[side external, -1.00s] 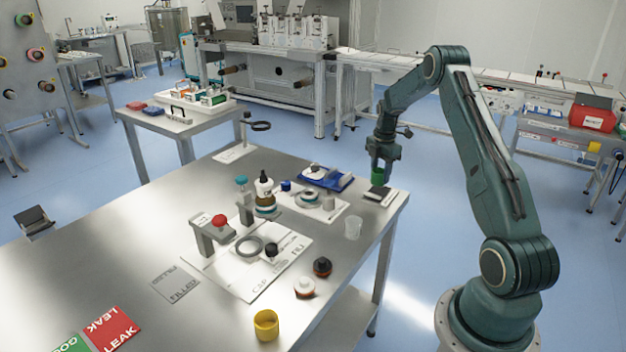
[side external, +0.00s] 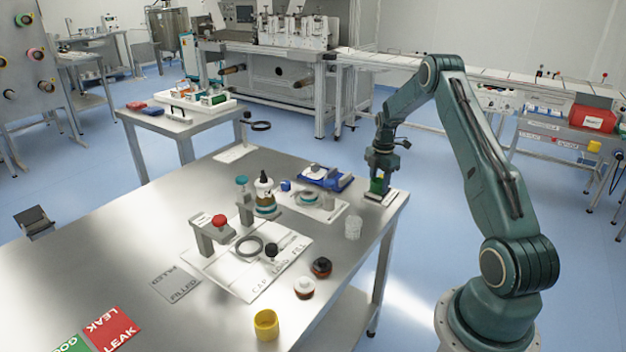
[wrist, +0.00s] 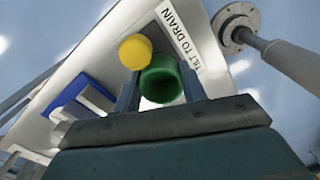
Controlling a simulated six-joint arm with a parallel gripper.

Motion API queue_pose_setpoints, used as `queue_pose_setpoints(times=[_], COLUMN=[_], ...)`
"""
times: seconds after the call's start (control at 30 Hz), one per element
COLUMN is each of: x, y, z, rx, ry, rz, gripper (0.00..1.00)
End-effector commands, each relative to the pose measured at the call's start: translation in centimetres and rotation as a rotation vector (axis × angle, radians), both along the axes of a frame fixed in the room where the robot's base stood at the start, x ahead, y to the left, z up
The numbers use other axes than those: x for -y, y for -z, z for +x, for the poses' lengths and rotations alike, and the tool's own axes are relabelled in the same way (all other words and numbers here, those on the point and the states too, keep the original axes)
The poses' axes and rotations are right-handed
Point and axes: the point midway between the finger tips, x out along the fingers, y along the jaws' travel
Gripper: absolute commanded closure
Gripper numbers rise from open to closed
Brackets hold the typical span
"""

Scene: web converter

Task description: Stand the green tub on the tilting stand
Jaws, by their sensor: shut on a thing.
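The green tub (side external: 377,186) is between the fingers of my gripper (side external: 379,174), which is shut on it. In the wrist view the tub (wrist: 161,82) shows its round open mouth between the fingertips. The tub is over a small dark plate (side external: 386,198) at the right table edge, which appears to be the tilting stand. In the wrist view a white strip (wrist: 178,38) reading TILT TO DRAIN lies close by the tub. I cannot tell whether the tub's base touches the stand.
In the wrist view a yellow round thing (wrist: 135,51) appears next to the tub. A yellow tub (side external: 266,325) stands at the table's front.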

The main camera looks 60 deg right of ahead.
Motion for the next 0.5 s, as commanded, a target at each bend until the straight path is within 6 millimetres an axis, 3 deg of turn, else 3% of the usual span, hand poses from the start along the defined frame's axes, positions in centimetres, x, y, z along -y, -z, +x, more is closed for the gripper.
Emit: queue_pose_setpoints(times=[0.17,0.2,0.3,0.5], x=[0.0,0.0,0.0,0.0], y=[-0.02,-0.02,-0.02,-0.03], z=[0.01,0.01,0.01,0.01], rx=[0.0,0.0,0.0,0.0], ry=[0.0,0.0,0.0,0.0], rz=[0.0,0.0,0.0,0.0], gripper=[0.8,0.51,0.33,0.33])
